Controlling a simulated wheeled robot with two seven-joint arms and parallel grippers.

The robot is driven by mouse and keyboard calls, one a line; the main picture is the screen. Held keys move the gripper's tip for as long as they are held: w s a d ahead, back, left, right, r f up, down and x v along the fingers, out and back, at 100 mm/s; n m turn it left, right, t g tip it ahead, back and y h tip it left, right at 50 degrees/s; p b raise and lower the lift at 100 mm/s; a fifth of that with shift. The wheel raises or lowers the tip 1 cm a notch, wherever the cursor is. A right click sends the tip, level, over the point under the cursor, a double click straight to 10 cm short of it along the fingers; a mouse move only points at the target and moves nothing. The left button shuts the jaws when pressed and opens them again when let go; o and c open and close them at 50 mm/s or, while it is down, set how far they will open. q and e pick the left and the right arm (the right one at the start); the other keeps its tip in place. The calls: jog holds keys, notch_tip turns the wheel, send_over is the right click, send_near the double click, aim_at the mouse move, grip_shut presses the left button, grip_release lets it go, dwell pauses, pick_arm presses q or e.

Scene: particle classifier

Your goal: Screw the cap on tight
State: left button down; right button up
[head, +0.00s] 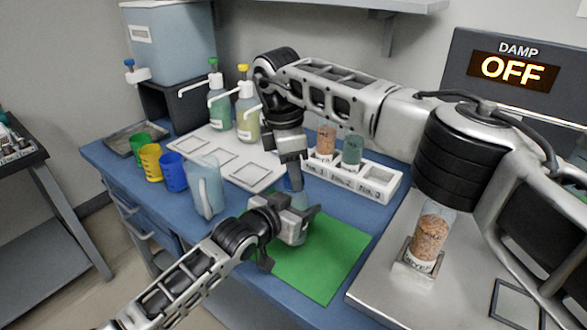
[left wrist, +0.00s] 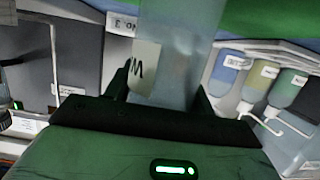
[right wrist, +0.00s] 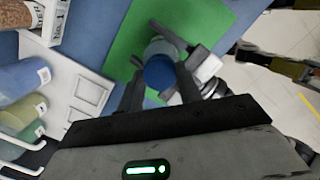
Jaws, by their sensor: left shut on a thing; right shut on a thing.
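A translucent bottle (left wrist: 176,65) with a pale handwritten label stands over the green mat (head: 335,262) in the head view. My left gripper (head: 292,226) is shut around its body from the side. In the left wrist view the bottle fills the space between the fingers. A round blue cap (right wrist: 160,73) sits at the top of the bottle in the right wrist view. My right gripper (head: 292,172) comes down from above and is shut on the cap. In the head view the cap is mostly hidden by the fingers. I cannot tell how tightly the cap is seated.
A white rack (head: 380,184) with two filled bottles stands behind the mat. A clear pitcher (head: 206,190), coloured cups (head: 152,162) and pump bottles (head: 247,110) stand to the left. A bottle of brown grains (head: 431,235) stands at the right. The mat's front part is free.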

pick_arm(q)
jog(key=shift+f, duration=0.15)
pick_arm(e)
jog(key=m, duration=0.6)
jog(key=shift+m+g, duration=0.4)
jog(key=m, duration=0.6)
jog(key=shift+g+y, duration=0.3)
jog(key=o, duration=1)
jog(key=shift+d, duration=0.1)
jog(key=shift+c, duration=0.2)
jog(key=shift+c, duration=0.4)
